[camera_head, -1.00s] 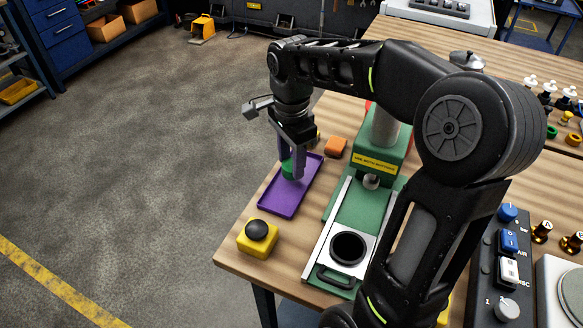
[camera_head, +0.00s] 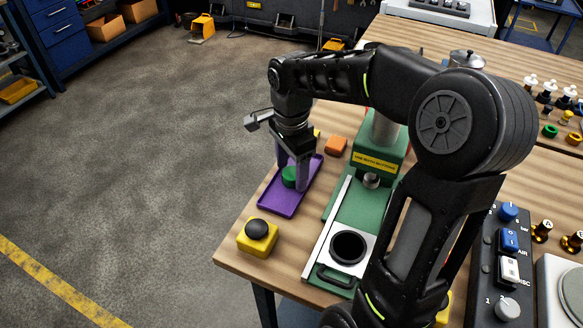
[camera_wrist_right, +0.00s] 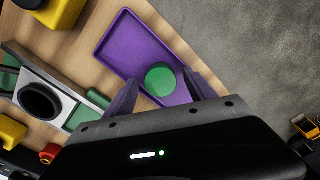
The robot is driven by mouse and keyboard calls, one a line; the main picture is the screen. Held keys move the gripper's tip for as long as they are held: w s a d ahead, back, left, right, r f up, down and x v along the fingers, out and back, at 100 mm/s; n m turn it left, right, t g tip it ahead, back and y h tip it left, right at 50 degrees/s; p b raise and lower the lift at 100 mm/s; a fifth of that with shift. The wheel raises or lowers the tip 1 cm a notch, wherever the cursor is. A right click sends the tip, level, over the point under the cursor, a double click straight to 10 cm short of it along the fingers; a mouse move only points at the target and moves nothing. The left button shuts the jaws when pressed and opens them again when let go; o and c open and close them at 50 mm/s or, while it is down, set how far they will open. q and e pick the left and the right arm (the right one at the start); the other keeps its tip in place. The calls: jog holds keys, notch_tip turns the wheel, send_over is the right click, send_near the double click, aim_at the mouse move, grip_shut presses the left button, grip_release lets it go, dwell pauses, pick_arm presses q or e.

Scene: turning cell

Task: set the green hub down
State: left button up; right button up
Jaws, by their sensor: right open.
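The green hub (camera_head: 289,176) sits in the purple tray (camera_head: 275,207) at the table's left edge. In the right wrist view the hub (camera_wrist_right: 161,79) shows as a round green disc on the floor of the tray (camera_wrist_right: 122,42), near one end. My right gripper (camera_head: 291,182) is over that end of the tray, pointing down. Its two fingers are apart, one on each side of the hub, and the wrist view shows the open fingers (camera_wrist_right: 161,92) with the hub between them. Whether a finger touches the hub I cannot tell. My left gripper is not in view.
A yellow button box (camera_head: 257,237) with a black top stands in front of the tray. A green press (camera_head: 365,205) with a black round socket (camera_head: 348,247) stands to its right. Open floor is to the left.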

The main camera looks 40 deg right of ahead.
aim_at(291, 174)
jog(key=shift+r, duration=0.1)
jog(key=shift+r, duration=3.8)
